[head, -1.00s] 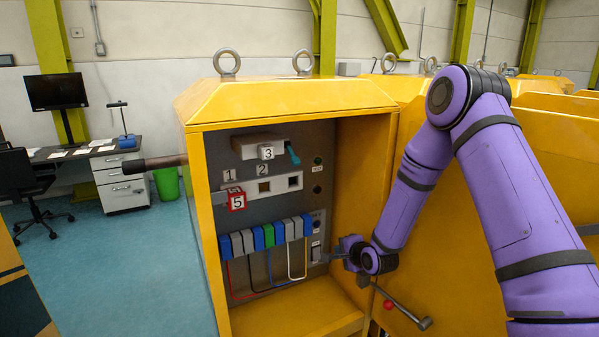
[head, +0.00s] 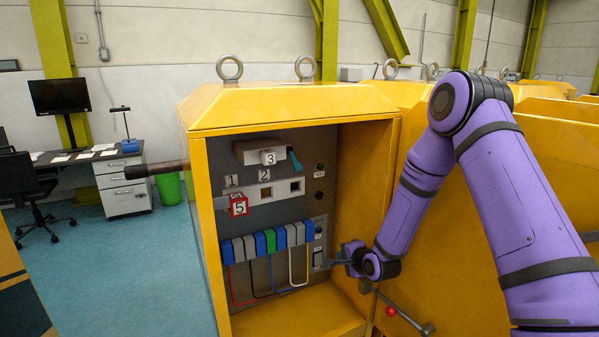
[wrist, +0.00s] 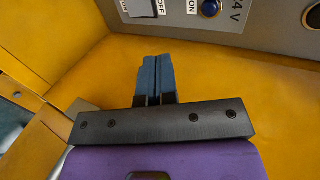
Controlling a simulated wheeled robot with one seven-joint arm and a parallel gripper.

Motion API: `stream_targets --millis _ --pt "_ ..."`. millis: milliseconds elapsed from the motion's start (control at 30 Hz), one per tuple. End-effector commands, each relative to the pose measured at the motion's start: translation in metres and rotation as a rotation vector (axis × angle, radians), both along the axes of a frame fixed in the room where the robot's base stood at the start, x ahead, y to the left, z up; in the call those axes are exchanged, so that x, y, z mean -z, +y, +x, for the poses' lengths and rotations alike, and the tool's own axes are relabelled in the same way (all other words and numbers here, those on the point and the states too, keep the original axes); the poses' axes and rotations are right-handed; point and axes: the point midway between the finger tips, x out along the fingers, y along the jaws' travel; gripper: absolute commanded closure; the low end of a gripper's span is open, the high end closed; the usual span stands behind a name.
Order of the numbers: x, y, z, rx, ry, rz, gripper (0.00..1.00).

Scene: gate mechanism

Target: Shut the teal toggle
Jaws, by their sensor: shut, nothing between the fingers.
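The teal toggle (head: 295,160) is a short lever at the right end of a grey block (head: 259,149) in the upper part of the yellow cabinet's panel. It leans at a slant, its lower end to the right. My gripper (head: 329,263) is low at the cabinet's right side, near a light switch on the panel, well below the toggle and apart from it. In the wrist view my gripper's blue-grey fingers (wrist: 155,60) are together with nothing between them. The toggle is not in the wrist view.
The yellow cabinet (head: 290,105) is open at the front; its right wall is close to my arm. Below the toggle are a red-framed tag 5 (head: 239,205), a row of coloured breakers (head: 260,243) and wires. A lever with a red knob (head: 391,311) is beneath my wrist.

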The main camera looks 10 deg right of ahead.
Motion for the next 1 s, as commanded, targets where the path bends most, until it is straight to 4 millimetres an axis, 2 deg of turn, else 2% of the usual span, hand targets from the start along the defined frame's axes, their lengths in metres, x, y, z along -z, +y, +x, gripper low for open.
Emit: stream_targets --millis 33,200,233,367,567,800,1000 --pt "0.000 0.000 0.000 0.000 0.000 0.000 0.93" --pt "-0.013 0.008 -0.001 -0.031 -0.056 -0.042 0.54" --pt "-0.020 0.012 -0.002 -0.045 -0.083 -0.061 0.51" --pt "-0.057 0.033 -0.009 -0.120 -0.251 -0.200 0.51" --pt "-0.127 0.066 -0.031 -0.200 -0.566 -0.496 0.51" --pt "-0.206 0.096 -0.074 -0.185 -0.905 -0.897 0.51" --pt "-0.252 0.108 -0.108 -0.111 -1.085 -1.182 0.51"
